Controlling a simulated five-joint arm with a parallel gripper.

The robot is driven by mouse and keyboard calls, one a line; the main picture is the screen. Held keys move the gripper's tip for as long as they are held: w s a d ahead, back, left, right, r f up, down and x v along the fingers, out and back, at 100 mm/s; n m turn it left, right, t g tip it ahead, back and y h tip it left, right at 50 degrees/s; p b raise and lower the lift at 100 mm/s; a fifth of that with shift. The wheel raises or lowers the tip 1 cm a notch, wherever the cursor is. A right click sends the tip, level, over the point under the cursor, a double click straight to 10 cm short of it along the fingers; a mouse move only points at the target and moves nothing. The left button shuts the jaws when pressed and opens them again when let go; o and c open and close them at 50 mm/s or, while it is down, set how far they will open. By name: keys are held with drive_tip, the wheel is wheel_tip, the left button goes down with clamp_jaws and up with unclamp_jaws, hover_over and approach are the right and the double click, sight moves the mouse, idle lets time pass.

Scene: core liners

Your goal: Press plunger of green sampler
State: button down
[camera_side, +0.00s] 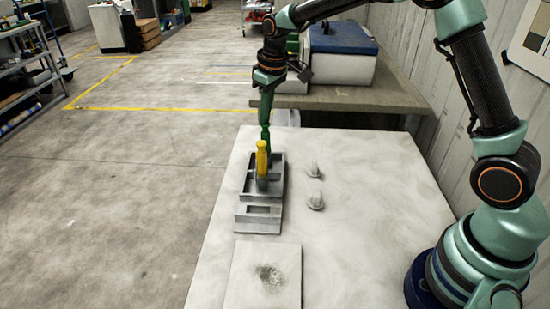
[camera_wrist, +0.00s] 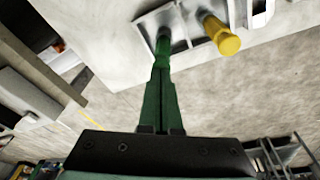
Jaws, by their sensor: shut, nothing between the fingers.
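The green sampler (camera_side: 266,138) stands in the grey rack (camera_side: 243,212), behind the yellow sampler (camera_side: 262,160). In the wrist view the green sampler (camera_wrist: 163,42) lies directly beyond my fingertips, and the yellow sampler (camera_wrist: 222,38) stands to its right. My gripper (camera_side: 265,122) is shut with nothing between its fingers and points down over the green sampler. In the wrist view the tips of my gripper (camera_wrist: 161,68) overlap the sampler's top end. I cannot tell whether they touch it or how far the plunger is pressed.
Two small greyish pieces (camera_side: 315,171) (camera_side: 316,201) lie right of the rack on the pale table (camera_side: 360,215). A square slab with a dark rough patch (camera_side: 240,290) lies at the front. A blue-lidded box (camera_side: 340,62) stands on the bench behind.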

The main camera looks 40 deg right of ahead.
drive_tip(key=shift+w+r, duration=0.1)
drive_tip(key=shift+r, duration=2.7)
drive_tip(key=shift+r, duration=0.2)
drive_tip(key=s+d+r+m+t, duration=0.1)
drive_tip(key=s, duration=1.1)
drive_tip(key=s+d+r+m+t, duration=0.1)
drive_tip(key=s+r+m+t, duration=0.1)
drive_tip(key=s, duration=0.9)
drive_tip(key=shift+s, duration=0.4)
